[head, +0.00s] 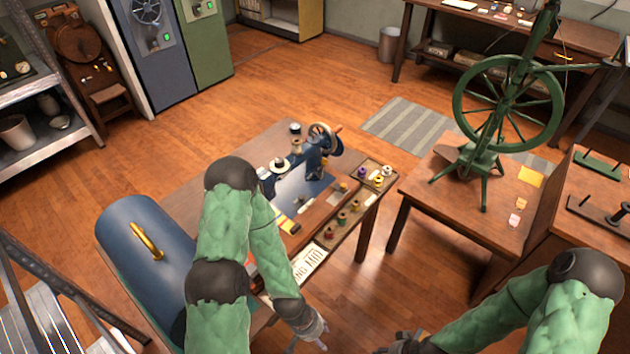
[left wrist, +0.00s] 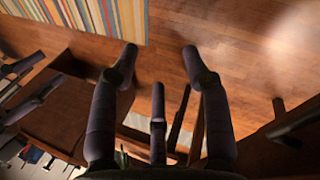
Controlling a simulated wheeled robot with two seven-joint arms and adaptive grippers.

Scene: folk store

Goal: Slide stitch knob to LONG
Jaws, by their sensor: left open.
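A dark blue sewing machine (head: 316,162) with a handwheel stands on the wooden table in the head view. The stitch knob is too small to make out, and no LONG mark can be read. My left gripper (head: 316,334) hangs in front of the table's near right edge, well short of the machine. In the left wrist view my left gripper (left wrist: 160,52) is open, with bare floor between its fingertips. My right gripper (head: 404,344) shows only in part at the bottom edge of the head view, apart from the table; its fingers cannot be made out.
A wooden tray (head: 343,236) of spools lies along the table's right side. A blue domed case (head: 150,245) stands at the table's left. A green spinning wheel (head: 508,105) stands on another table at right. Wooden floor (head: 400,290) is clear between the tables.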

